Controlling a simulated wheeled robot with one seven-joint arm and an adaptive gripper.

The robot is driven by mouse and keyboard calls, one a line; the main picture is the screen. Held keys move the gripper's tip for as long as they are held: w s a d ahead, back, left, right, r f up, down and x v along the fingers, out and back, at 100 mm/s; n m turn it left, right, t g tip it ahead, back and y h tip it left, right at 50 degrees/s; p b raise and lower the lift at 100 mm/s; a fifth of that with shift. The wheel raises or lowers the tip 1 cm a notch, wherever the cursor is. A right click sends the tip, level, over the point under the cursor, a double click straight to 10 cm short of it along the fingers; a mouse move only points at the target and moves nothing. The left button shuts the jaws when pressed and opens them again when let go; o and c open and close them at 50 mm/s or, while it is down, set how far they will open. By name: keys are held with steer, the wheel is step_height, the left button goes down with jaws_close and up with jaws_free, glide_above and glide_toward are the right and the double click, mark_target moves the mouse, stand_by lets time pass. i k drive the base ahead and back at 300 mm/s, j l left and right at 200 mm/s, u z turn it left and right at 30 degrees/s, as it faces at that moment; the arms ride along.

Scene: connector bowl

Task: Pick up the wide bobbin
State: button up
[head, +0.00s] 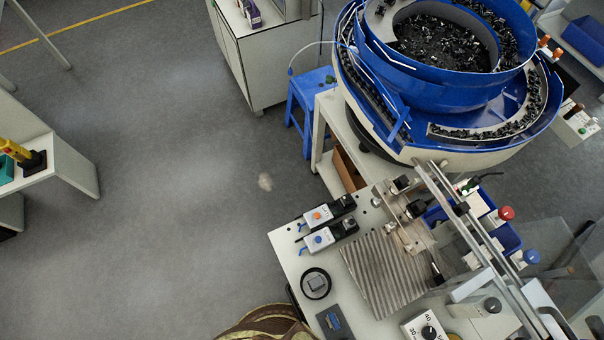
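I cannot pick out a wide bobbin with certainty in the head view. A dark round piece with a pale, squarish centre (316,284) lies flat on the left part of the white worktable (287,243); I cannot tell whether it is a bobbin.
A large blue bowl feeder (440,95) full of dark parts stands behind the worktable. Two small switch boxes (318,240), a ribbed metal plate (385,275), rails and a dial box (425,329) crowd the tabletop. A blue stool (308,95) stands behind. Grey floor at left is mostly clear.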

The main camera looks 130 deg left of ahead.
mark_target(316, 282)
steer(key=u, duration=0.45)
steer(key=l+u, duration=0.1)
steer(key=u, duration=0.4)
steer(key=k+u, duration=0.1)
steer(key=u, duration=1.3)
steer(key=k+u, duration=0.1)
steer(key=u, duration=0.85)
steer(key=z, duration=0.7)
steer(key=k+j+z, duration=0.55)
steer(key=k, duration=0.15)
steer(key=k+j+z, duration=0.1)
steer(key=k+z, duration=0.15)
steer(key=k, duration=0.15)
steer(key=k+j, duration=0.1)
steer(key=k, duration=0.15)
